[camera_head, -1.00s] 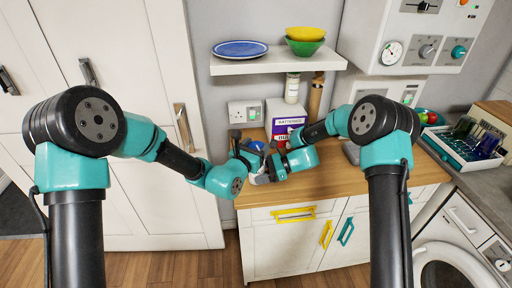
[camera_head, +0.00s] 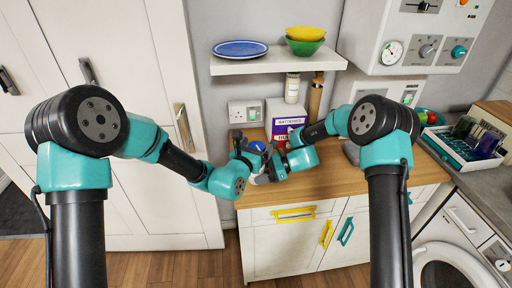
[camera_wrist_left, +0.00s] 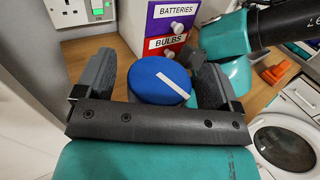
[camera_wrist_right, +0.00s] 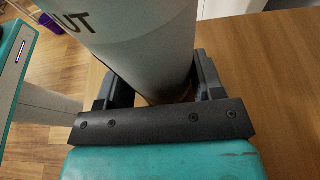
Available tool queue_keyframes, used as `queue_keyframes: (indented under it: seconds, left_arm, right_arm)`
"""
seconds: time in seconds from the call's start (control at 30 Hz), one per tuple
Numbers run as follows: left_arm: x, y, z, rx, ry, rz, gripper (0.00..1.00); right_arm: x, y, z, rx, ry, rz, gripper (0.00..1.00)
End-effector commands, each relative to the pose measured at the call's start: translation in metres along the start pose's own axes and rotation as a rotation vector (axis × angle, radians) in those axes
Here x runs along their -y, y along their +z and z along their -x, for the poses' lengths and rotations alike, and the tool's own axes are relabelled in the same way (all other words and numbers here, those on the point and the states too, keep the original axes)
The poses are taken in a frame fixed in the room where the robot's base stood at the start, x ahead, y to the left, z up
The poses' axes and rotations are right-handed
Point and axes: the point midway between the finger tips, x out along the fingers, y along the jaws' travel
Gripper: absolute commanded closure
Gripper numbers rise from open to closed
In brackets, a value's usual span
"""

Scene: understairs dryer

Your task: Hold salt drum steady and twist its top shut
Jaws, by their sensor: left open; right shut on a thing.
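The salt drum is a pale cylinder (camera_wrist_right: 150,40) with dark lettering, partly cut off in the right wrist view. Its round blue top (camera_wrist_left: 158,82) carries a white stripe, which lies slanted in the left wrist view. The top also shows small in the head view (camera_head: 258,146). My left gripper (camera_wrist_left: 155,72) is open, with one finger on either side of the blue top. My right gripper (camera_wrist_right: 160,85) is shut on the drum's body, below the top. In the head view the grippers hide most of the drum.
A drawer box (camera_wrist_left: 172,25) labelled batteries and bulbs stands just behind the drum. A shelf (camera_head: 280,66) with a blue plate (camera_head: 240,48) and bowls hangs above.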

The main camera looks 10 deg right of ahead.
Motion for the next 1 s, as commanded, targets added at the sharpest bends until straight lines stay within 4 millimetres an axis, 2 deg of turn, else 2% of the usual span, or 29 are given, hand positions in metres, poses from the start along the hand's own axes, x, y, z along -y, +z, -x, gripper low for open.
queue_keyframes:
  seconds: [0.23,0.37,0.47,0.8,1.0]
  left_arm:
    - [0.0,0.0,0.003,-0.001,0.0,0.0,0.12]
    - [0.0,0.0,0.014,-0.001,0.0,0.001,0.12]
    - [0.0,0.0,0.027,-0.002,0.0,0.001,0.12]
    - [-0.001,0.0,0.091,-0.001,0.001,0.001,0.12]
    - [0.0,0.0,0.115,-0.001,0.001,0.001,0.12]
  right_arm:
    - [0.0,-0.001,0.0,-0.001,0.0,-0.001,0.52]
    - [0.0,-0.001,0.0,-0.001,0.0,-0.001,0.52]
    - [0.0,-0.001,0.0,-0.001,0.0,-0.001,0.52]
    - [0.0,-0.001,0.0,-0.001,0.0,-0.001,0.52]
    - [0.0,-0.001,0.0,-0.001,0.0,0.0,0.52]
